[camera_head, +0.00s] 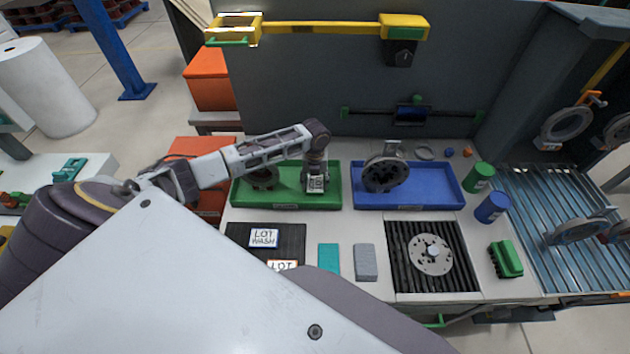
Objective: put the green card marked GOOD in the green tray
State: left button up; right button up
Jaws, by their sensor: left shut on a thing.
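The green tray (331,203) stands on the bench left of the blue tray. My left gripper (316,172) points down over the right part of the green tray. It is shut on a small upright card (316,184), held at the tray's right half. Its face looks pale with dark marks, too small to read, so I cannot confirm the word GOOD. I cannot tell whether the card touches the tray floor. A dark round part (263,179) lies in the left part of the green tray. My right gripper is not in view.
The blue tray (440,203) holds a dark ring-shaped part (385,174). A LOT WASH card (264,237) lies on a black mat (293,240). A teal block (328,259) and a grey block (365,262) lie in front. Rings hang at the right above metal rollers (535,210).

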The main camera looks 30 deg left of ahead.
aim_at(315, 184)
pick_arm(q)
jog(key=shift+f, duration=0.1)
jog(key=o, duration=0.8)
jog(key=shift+o, duration=0.2)
notch_tip(315, 184, up, 12)
jog(key=shift+b, duration=0.4)
jog(key=shift+s, duration=0.1)
dwell(0.7)
